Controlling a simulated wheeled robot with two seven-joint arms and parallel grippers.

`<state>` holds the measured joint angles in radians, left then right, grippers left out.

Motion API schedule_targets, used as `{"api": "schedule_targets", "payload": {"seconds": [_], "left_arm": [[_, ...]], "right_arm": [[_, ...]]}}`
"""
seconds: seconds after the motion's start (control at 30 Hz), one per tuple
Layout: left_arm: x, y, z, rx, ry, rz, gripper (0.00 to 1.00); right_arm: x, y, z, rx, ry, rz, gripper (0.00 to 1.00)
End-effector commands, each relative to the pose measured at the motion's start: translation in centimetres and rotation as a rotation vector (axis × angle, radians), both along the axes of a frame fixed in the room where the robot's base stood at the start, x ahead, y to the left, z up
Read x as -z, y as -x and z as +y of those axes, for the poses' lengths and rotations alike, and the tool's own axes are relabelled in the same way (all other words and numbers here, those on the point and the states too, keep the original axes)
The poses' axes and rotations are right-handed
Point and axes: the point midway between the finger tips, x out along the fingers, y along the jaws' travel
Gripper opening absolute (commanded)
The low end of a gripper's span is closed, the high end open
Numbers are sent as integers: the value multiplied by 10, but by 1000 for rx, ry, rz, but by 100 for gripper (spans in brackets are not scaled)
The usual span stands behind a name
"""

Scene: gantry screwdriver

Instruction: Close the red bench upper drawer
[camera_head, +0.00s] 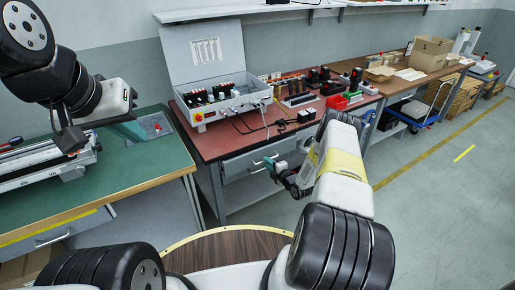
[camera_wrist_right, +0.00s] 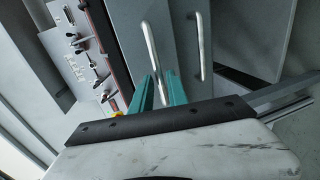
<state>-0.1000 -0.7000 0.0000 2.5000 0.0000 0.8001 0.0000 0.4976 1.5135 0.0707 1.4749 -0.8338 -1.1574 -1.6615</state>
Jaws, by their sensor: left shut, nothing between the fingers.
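The red bench (camera_head: 222,138) stands in the middle of the head view. Its grey upper drawer (camera_head: 238,163) is under the front edge; how far it stands out is hard to tell. My right gripper (camera_head: 268,161) is in front of this drawer. In the right wrist view, its teal fingers (camera_wrist_right: 159,80) are apart, and the upper drawer's bar handle (camera_wrist_right: 151,45) runs down toward the gap between them. Whether they touch it I cannot tell. My left gripper (camera_head: 69,138) is shut and empty, over the green bench at the left.
A second handle (camera_wrist_right: 199,48) shows on the lower drawer. The green bench (camera_head: 130,165) is at the left.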

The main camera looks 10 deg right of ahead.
Motion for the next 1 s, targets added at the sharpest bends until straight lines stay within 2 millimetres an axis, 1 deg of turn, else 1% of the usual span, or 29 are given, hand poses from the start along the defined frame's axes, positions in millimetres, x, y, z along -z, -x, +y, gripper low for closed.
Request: {"api": "schedule_targets", "payload": {"seconds": [0.03,0.1,0.2,0.3,0.5,0.53,0.6,0.63,1.0], "left_arm": [[0,0,0,0,0,0,0],[0,0,0,0,0,0,0],[0,0,0,0,0,0,0],[0,0,0,0,0,0,0],[0,0,0,0,0,0,0],[0,0,0,0,0,0,0],[0,0,0,0,0,0,0],[0,0,0,0,0,0,0],[0,0,0,0,0,0,0]], "right_arm": [[1,-7,3,-1,0,-1,20],[3,-15,6,-1,0,-1,20],[5,-22,8,0,0,0,20],[5,-25,9,0,0,1,20],[5,-25,9,0,-1,1,20],[5,-25,9,0,-1,1,18],[5,-25,9,0,-1,1,4],[5,-25,9,0,-1,1,0],[6,-25,9,0,0,2,0]]}}
